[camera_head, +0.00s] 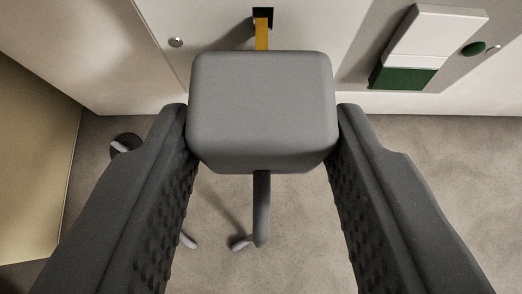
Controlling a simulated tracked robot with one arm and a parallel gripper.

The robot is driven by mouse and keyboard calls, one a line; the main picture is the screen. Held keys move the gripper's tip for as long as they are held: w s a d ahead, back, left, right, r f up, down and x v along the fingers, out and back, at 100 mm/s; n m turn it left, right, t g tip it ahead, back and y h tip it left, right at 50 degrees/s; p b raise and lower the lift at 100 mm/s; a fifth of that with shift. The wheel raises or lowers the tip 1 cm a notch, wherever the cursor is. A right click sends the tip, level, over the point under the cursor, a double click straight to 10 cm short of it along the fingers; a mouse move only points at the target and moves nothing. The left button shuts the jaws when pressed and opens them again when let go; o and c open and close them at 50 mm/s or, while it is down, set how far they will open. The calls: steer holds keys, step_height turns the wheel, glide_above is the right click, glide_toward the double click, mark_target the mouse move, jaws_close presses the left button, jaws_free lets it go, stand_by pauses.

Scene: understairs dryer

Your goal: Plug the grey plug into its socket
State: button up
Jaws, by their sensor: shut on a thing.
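The grey plug (262,95) is a rounded block in the middle of the head camera view. My gripper (263,118) is shut on it, one ridged dark finger on each side. A yellow-orange prong (262,36) extends from its far side toward a small black slot (263,10) in the pale panel. The prong's far end overlaps the slot's lower part in the picture. I cannot tell whether it is inside or just in front. A grey cable (261,205) hangs from the plug's near side. The plug body is apart from the panel.
A screw-like disc (176,42) is left of the slot. A tan panel (30,150) stands at the left. The floor (450,170) below is mostly clear.

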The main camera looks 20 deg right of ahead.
steer(key=shift+w+d, duration=0.35)
steer(key=shift+w, duration=0.45)
steer(key=o, duration=1.1)
steer(key=shift+c, duration=0.2)
steer(key=v, duration=1.4)
steer(key=s+d+r+n+t+y, duration=0.1)
steer(key=s+r, duration=0.4)
steer(key=r, duration=0.5)
steer(key=s+d+r+n+t+y, duration=0.1)
steer(key=s+r+n+t, duration=0.1)
steer(key=s+r, duration=0.4)
steer(key=s+d+r+n+t+y, duration=0.1)
steer(key=s+r, duration=0.5)
steer(key=r, duration=1)
steer(key=shift+r+n+t+y, duration=0.15)
steer(key=shift+n+t+y, duration=0.15)
steer(key=shift+t+y, duration=0.35)
